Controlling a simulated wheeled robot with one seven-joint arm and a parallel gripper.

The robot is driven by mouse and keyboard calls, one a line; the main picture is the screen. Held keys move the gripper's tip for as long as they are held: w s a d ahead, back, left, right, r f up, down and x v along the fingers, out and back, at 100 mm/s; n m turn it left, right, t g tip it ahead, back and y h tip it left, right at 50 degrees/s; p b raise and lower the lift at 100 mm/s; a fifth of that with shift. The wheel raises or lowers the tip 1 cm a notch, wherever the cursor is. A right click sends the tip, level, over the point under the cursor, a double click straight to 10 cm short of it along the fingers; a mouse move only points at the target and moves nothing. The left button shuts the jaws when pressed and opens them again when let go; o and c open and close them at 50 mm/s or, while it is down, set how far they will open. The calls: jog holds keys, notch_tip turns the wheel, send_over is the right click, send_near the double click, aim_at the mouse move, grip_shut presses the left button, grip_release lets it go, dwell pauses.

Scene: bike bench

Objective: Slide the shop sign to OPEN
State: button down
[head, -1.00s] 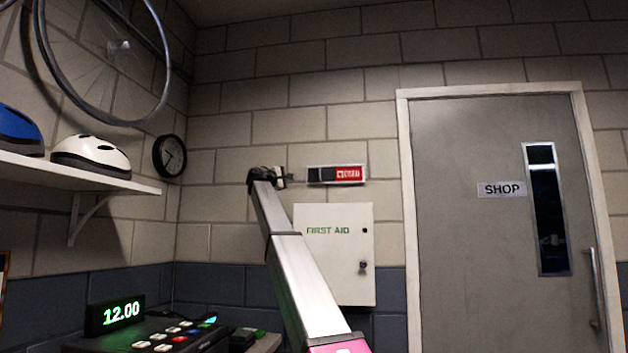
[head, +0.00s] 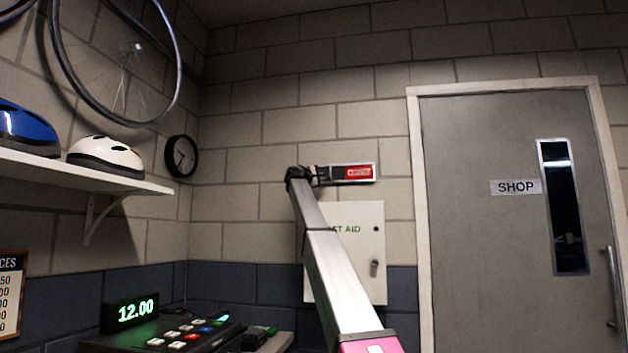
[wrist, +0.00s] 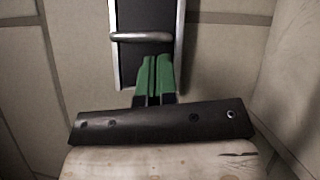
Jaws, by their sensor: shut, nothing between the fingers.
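The shop sign (head: 359,173) is a small framed slider on the block wall, left of the door. Its right part is red with pale lettering, seemingly CLOSED, and its left part is dark. In the wrist view, the sign's dark slider (wrist: 143,66) sits in a pale metal frame with a metal bar handle (wrist: 142,37) across it. My gripper (wrist: 153,62) has green fingertips, closed together and empty, just short of the bar and over the dark panel. I cannot tell whether they touch. In the head view my gripper (head: 312,175) is at the sign's left end.
A white first aid cabinet (head: 371,240) hangs just below the sign, partly hidden by my arm. The grey shop door (head: 480,250) is to the right. A clock (head: 181,156), a shelf with helmets (head: 105,160) and a lit register (head: 185,335) are to the left.

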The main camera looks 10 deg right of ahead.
jog(key=shift+s+d+r, duration=0.1)
jog(key=shift+d, duration=0.4)
jog(key=s+d, duration=0.1)
jog(key=d, duration=0.3)
jog(key=s+d, duration=0.2)
jog(key=d, duration=0.3)
jog(key=s+d, duration=0.1)
jog(key=d, duration=0.3)
jog(key=shift+s+d, duration=0.15)
